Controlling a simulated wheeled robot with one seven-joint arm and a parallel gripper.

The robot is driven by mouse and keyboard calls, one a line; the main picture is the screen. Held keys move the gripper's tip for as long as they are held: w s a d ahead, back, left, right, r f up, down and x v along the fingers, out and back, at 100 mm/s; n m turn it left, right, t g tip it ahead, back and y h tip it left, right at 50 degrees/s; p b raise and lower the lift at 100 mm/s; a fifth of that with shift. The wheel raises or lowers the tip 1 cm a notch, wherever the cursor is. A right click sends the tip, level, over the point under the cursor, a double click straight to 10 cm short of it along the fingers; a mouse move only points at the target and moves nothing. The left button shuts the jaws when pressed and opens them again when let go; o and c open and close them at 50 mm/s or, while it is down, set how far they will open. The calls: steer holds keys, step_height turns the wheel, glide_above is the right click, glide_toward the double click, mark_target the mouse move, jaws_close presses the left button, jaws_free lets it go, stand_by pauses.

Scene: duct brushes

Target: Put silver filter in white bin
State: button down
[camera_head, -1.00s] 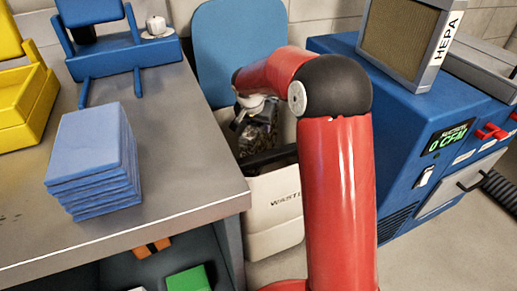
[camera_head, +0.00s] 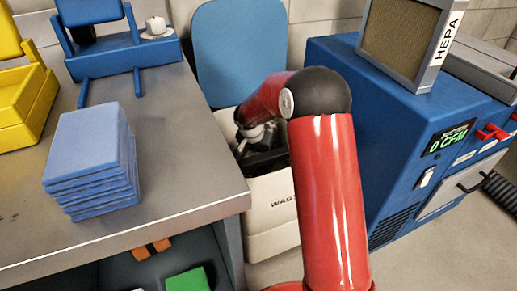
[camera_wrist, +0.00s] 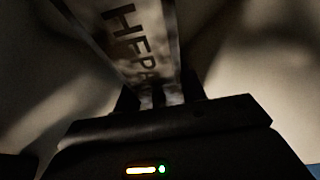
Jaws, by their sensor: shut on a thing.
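The white bin (camera_head: 265,222), marked with a partly hidden "WASTE" label, stands on the floor between the bench and the blue machine. My gripper (camera_head: 256,158) is down inside its mouth, partly hidden by the rim and my red arm. In the wrist view my gripper (camera_wrist: 160,97) is shut on the silver filter (camera_wrist: 135,40), a framed panel lettered "HEPA". Pale walls surround it there. In the head view I cannot make out the held filter in the dark bin. Whether it touches the bin's bottom or walls I cannot tell.
A blue panel (camera_head: 240,50) stands upright behind the bin. The blue machine (camera_head: 405,140) is close on the right, with another HEPA filter (camera_head: 405,45) on top. The grey bench (camera_head: 185,155) on the left carries a stack of blue cloths (camera_head: 92,160).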

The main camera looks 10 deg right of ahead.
steer(key=shift+f, duration=0.15)
steer(key=c, duration=0.8)
jaws_free()
steer(key=shift+c, duration=0.2)
